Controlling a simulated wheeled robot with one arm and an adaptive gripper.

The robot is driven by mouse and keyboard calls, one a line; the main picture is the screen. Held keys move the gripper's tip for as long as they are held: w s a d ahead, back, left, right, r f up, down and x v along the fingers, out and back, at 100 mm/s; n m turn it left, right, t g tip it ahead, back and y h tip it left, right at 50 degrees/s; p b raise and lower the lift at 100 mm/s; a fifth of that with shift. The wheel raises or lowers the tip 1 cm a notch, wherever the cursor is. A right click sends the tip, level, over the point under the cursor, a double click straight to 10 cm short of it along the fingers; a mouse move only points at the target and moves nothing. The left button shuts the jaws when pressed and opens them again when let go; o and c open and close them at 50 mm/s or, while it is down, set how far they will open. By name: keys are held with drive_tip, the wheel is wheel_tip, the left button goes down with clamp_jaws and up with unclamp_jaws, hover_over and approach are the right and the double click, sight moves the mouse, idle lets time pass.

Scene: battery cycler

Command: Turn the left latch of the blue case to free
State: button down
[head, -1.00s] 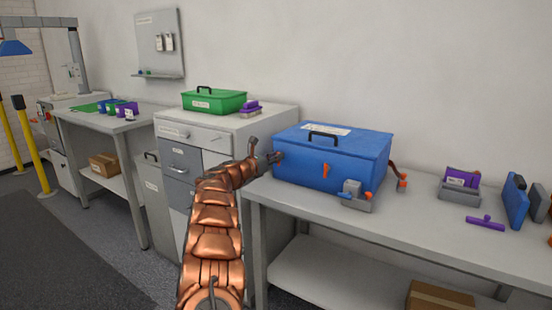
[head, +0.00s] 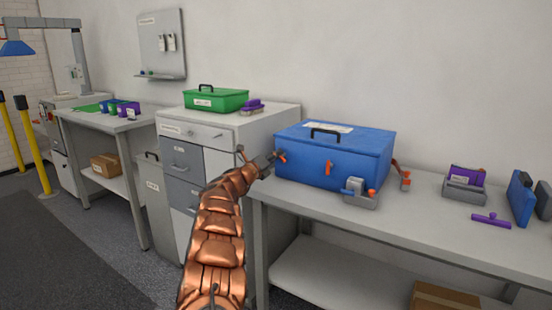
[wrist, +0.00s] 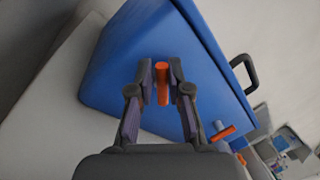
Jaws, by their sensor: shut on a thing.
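The blue case (head: 350,155) stands closed on the bench, with a black handle on its lid. Its left orange latch (head: 281,155) sits at the case's left front edge, and it shows upright in the wrist view (wrist: 162,84). My gripper (head: 273,159) reaches it from the left. In the wrist view, my gripper's two purple-padded fingers (wrist: 162,85) are shut on the left latch, one on each side. Another orange latch (head: 328,167) is on the case front, and it shows at the lower right of the wrist view (wrist: 222,133).
A purple item in a grey tray (head: 465,184) stands farther right. A green case (head: 216,100) sits on the drawer cabinet behind my arm.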

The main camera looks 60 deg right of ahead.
drive_tip(key=shift+s+d+f+n+t+h+p, duration=0.15)
drive_tip(key=shift+n+t, duration=0.5)
drive_tip(key=shift+n, duration=1.55)
drive_tip(key=shift+w+a+f+n+t+h+p, duration=0.15)
drive_tip(key=shift+n+t, duration=0.5)
drive_tip(key=shift+n, duration=1.55)
drive_tip(key=shift+s+d+r, duration=0.1)
drive_tip(key=shift+r, duration=0.05)
drive_tip(key=c, duration=1.2)
unclamp_jaws()
drive_tip(key=shift+f, duration=0.2)
drive_tip(key=shift+a+f+n, duration=0.15)
drive_tip(key=shift+a, duration=0.35)
drive_tip(key=shift+a+f+n, duration=0.15)
drive_tip(key=shift+a, duration=0.3)
drive_tip(key=v, duration=1)
drive_tip(key=shift+r, duration=0.2)
